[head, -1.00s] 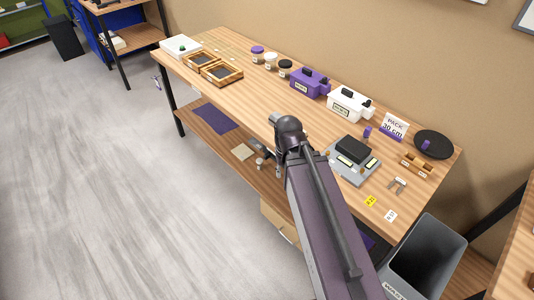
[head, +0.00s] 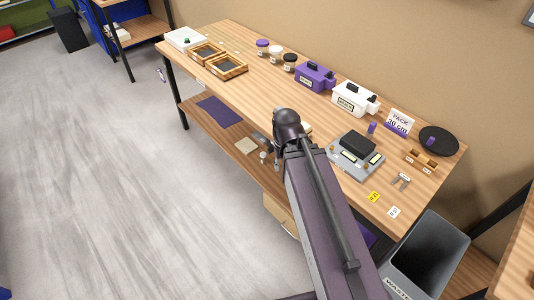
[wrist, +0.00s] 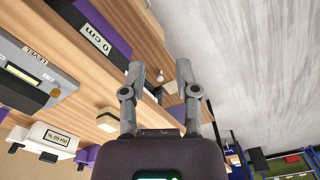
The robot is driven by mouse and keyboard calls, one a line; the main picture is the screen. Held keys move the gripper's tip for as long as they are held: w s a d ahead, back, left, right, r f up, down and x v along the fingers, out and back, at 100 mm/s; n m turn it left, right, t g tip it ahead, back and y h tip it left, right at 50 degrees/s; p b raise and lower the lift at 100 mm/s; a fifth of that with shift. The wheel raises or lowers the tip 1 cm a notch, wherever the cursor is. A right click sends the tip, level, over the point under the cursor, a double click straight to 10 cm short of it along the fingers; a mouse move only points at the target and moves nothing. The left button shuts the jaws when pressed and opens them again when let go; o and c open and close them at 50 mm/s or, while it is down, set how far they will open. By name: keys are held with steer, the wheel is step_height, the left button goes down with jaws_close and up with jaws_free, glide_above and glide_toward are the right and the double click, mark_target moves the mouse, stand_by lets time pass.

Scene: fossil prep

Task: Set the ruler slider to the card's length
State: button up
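The white card (head: 398,122) reads "PACK 30 cm" and stands in a purple base towards the right back of the bench. In the wrist view, a white label reading "0 cm" (wrist: 97,38) sits on a dark and purple piece (wrist: 105,14) at the upper left, beside my fingers. I cannot tell whether this piece is the ruler slider. My gripper (wrist: 160,73) is open, with nothing between its fingers. In the head view my arm hides most of the gripper and part of the bench's front edge, and I cannot make out the ruler there.
A grey levelled device (head: 355,155) stands on the bench (head: 290,125) right of my arm; it also shows in the wrist view (wrist: 30,82). Purple (head: 314,76) and white boxes (head: 352,98) stand behind. A grey waste bin (head: 425,262) is at the bench's right end.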

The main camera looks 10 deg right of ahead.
steer(key=shift+c, duration=0.6)
steer(key=c, duration=0.3)
steer(key=shift+w+f, duration=0.15)
steer(key=shift+f, duration=0.1)
jaws_close()
steer(key=w+f+n+t+h+b, duration=0.15)
steer(key=w+f+h+b, duration=0.85)
steer(key=w+f+b, duration=1.05)
steer(key=w+a+f+n+t+h+b, duration=0.1)
steer(key=w+a+h+b, duration=0.2)
steer(key=a+b, duration=0.3)
steer(key=w+a+f+t+h+b, duration=0.1)
steer(key=w+a+h+b, duration=0.3)
steer(key=b, duration=1.1)
steer(key=shift+w+a+f+n+t+b, duration=0.3)
steer(key=shift+w+a+t, duration=0.45)
steer(key=shift+a, duration=0.75)
